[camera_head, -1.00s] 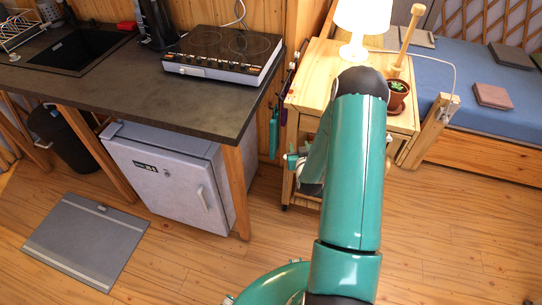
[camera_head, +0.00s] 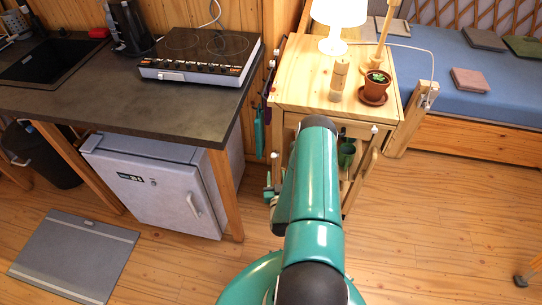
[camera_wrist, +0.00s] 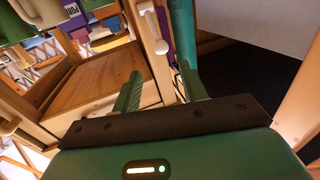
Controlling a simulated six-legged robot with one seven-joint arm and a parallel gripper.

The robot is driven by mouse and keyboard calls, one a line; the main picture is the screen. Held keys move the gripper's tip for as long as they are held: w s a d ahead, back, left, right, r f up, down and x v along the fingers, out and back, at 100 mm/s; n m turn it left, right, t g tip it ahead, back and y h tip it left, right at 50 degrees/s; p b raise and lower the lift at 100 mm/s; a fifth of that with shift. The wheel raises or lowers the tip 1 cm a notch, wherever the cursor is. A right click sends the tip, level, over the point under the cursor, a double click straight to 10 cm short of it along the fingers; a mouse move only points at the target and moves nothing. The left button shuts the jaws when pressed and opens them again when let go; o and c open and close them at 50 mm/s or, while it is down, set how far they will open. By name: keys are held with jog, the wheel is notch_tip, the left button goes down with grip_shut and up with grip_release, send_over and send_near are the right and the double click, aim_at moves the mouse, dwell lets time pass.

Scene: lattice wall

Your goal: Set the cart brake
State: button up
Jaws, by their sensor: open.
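The wooden cart (camera_head: 300,95) stands right of the counter in the head view, carrying a lamp, a plant and a wooden mill. My arm covers its lower front. In the wrist view, the cart's wooden frame and shelf (camera_wrist: 98,88) fill the left and middle, with a pale knob (camera_wrist: 161,47) on one post. I cannot pick out the brake in either view. My gripper (camera_wrist: 160,88) is open, its two fingers apart and pointing towards the cart post, with nothing seen held between them.
A counter with a hob (camera_head: 200,53) and a small fridge (camera_head: 155,185) stands close on the left. Teal (camera_head: 259,135) and purple items hang at the cart's left side. A bed (camera_head: 465,75) is behind right. The floor at right is mostly clear; a grey mat (camera_head: 75,255) lies left.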

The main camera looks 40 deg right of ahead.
aim_at(274, 156)
jog(key=x, duration=1.1)
jog(key=shift+a, duration=0.1)
grip_shut()
